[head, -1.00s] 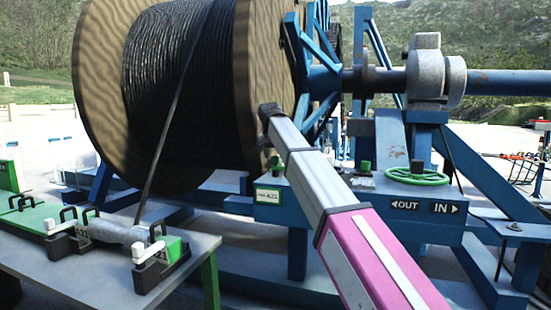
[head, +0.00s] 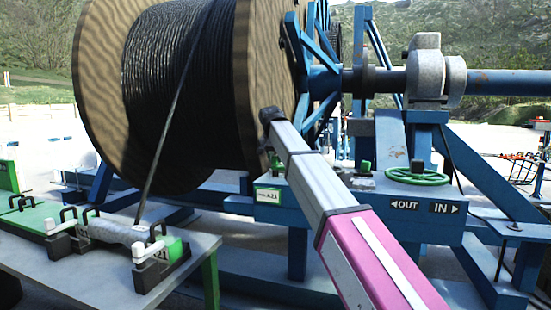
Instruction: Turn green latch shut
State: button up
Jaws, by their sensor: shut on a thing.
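The green latch (head: 277,166) is a small green piece at the top left of the blue stand, just above the white label plate. It is partly hidden by my arm, so its angle is hard to read. My gripper (head: 272,154) is at the latch, below the dark joint at the far end of my pink and grey arm. Only small dark parts of it show beside the grey link, and it appears shut on the green latch. The fingertips are too small and too covered to tell apart.
A large wooden cable reel (head: 252,80) with black cable stands close behind my arm. A green handwheel (head: 418,176) and a green knob (head: 365,167) sit on the blue stand (head: 400,226) to the right. A grey table (head: 100,290) with black-handled clamps is at the lower left.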

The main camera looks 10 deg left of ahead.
jog(key=n+y, duration=0.1)
jog(key=n, duration=0.3)
jog(key=shift+y, duration=0.3)
jog(key=n, duration=0.2)
jog(key=n+g+y, duration=0.1)
jog(key=n, duration=0.1)
jog(key=shift+n+y, duration=0.3)
jog(key=n, duration=0.2)
jog(key=n+g+y, duration=0.1)
jog(key=n, duration=0.1)
jog(key=shift+n+g, duration=0.3)
jog(key=shift+n+g+y, duration=0.3)
jog(key=shift+n+g, duration=0.5)
jog(key=shift+n, duration=1.4)
jog(key=o, duration=0.9)
